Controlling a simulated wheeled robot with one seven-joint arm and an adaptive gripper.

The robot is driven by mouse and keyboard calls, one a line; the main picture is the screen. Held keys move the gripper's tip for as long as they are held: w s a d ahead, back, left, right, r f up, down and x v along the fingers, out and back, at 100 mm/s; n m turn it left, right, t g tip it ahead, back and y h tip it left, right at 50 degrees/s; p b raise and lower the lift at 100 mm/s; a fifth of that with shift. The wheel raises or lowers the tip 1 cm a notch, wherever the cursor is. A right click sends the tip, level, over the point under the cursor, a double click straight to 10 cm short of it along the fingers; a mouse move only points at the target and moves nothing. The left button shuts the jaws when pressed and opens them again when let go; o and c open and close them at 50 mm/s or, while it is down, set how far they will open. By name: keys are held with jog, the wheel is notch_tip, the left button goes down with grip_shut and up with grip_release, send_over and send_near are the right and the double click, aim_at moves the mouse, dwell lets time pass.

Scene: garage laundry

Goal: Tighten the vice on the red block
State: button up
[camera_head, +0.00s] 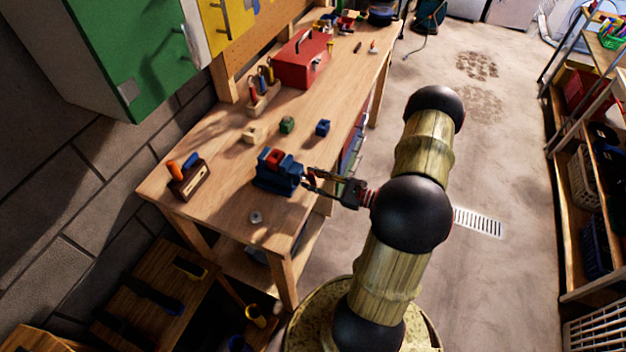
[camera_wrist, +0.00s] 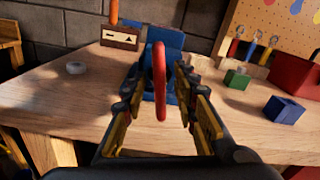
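The blue vice (camera_head: 277,177) stands near the front edge of the wooden workbench. The red block (camera_head: 274,156) sits between its jaws; I cannot tell how tightly. In the wrist view the blue vice (camera_wrist: 174,40) is straight ahead, and I cannot make out the block there. A long red part, apparently the vice's handle (camera_wrist: 160,85), stands upright in front of it. My gripper (camera_head: 309,178) reaches in from the right at the vice's front. Its fingers are spread on both sides of the red handle, with visible gaps, so it is open.
The workbench (camera_head: 225,205) holds a green block (camera_head: 287,124), a blue block (camera_head: 323,127), a pale wooden block (camera_head: 254,134), a tool holder (camera_head: 188,182), a small grey ring (camera_head: 256,217) and a red toolbox (camera_head: 302,60). The floor right of my arm is clear up to the shelves (camera_head: 560,180).

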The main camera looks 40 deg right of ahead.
jog(key=shift+c, duration=0.6)
grip_shut()
jog(key=shift+m, duration=0.3)
jog(key=m+p, duration=0.3)
jog(key=m, duration=0.2)
jog(key=shift+r, duration=0.1)
jog(key=m+p, duration=0.2)
jog(key=m, duration=0.4)
jog(key=shift+p, duration=0.3)
jog(key=shift+f, duration=0.2)
dwell(0.6)
grip_release()
jog(key=shift+d, duration=0.15)
jog(key=shift+o, duration=0.6)
